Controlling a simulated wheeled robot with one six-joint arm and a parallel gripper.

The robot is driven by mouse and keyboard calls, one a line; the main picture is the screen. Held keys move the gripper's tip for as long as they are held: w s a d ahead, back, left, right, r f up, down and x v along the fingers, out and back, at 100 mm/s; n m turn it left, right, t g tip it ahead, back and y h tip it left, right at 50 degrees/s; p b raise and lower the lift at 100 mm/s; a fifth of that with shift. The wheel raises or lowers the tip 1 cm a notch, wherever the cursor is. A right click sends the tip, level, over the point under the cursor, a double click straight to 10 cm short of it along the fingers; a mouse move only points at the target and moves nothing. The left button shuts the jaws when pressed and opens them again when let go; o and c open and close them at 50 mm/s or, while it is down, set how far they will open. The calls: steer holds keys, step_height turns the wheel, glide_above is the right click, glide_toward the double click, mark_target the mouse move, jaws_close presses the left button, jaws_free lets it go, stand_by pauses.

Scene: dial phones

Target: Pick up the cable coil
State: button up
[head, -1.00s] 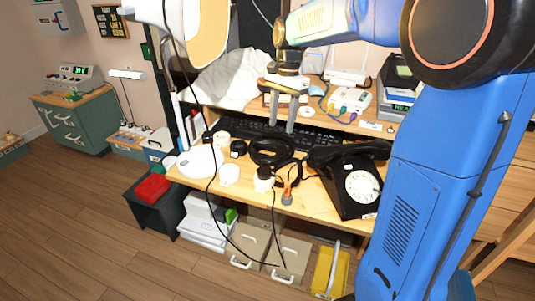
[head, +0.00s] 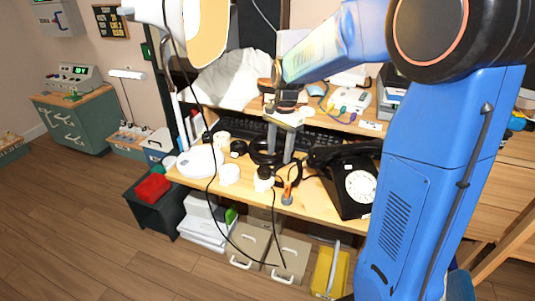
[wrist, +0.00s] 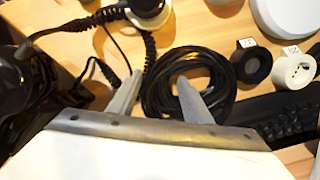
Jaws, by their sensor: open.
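The black cable coil (wrist: 215,68) lies on the wooden desk in the wrist view, a ring of several loops. It also shows in the head view (head: 257,156), partly hidden by the fingers. My gripper (wrist: 155,95) is open and empty, pointing down. In the wrist view its right finger overlaps the coil's middle and its left finger is over the desk just left of the coil. In the head view my gripper (head: 279,160) has its fingertips at the coil. I cannot tell whether they touch it.
A black dial phone (head: 350,180) stands right of the coil. A black keyboard (head: 318,137) lies behind. White and black round tape-like rolls (wrist: 295,70) sit close by, and a white cylinder (head: 229,174) is in front. A screwdriver-like orange tool (head: 288,192) lies near the desk's front edge.

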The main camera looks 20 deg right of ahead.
jaws_close()
stand_by(0.3)
